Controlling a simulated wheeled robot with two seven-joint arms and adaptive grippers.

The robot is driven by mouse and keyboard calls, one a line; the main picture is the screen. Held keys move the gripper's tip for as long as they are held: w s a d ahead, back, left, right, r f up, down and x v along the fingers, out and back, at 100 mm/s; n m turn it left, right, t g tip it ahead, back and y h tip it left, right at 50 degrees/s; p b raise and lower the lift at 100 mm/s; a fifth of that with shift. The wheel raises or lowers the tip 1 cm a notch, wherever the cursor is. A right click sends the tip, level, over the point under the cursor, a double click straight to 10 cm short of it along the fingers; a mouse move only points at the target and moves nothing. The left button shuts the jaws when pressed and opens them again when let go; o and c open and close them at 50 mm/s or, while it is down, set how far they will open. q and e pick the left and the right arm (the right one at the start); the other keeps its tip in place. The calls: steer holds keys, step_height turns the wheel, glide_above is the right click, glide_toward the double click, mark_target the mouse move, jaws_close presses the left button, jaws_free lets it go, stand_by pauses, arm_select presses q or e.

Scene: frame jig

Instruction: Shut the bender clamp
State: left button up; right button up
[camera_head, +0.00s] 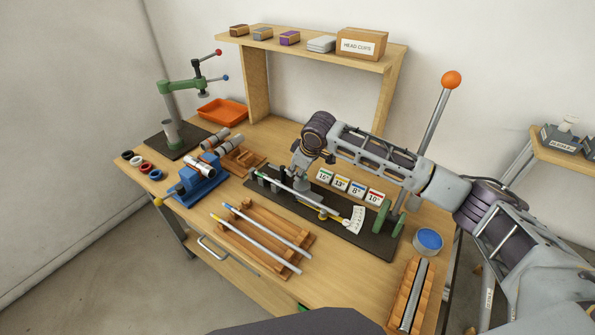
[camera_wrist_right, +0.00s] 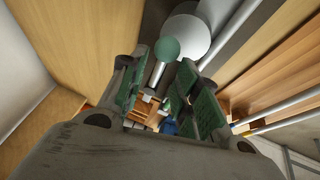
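The bender stands on a black base plate (camera_head: 375,243) at the right of the bench. Its tall lever, topped by an orange ball (camera_head: 451,80), stands up at the right end. A pale tube (camera_head: 290,190) lies along the bender. My right gripper (camera_head: 297,170) is over the bender's left part, pointing down, and its arm hides some of it. In the right wrist view the gripper (camera_wrist_right: 163,72) is open. A green ball knob (camera_wrist_right: 167,48) on a silver stem shows between and beyond the fingers; contact cannot be told. My left gripper is not in view.
A wooden rack (camera_head: 265,240) with two tubes lies in front of the bender. A blue vise (camera_head: 195,185) is at the left. Numbered cards (camera_head: 341,184) stand behind the bender. A blue-topped tin (camera_head: 428,240) and a wooden tray (camera_head: 400,290) are at the right.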

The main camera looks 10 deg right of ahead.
steer(key=shift+x, duration=0.95)
jaws_close()
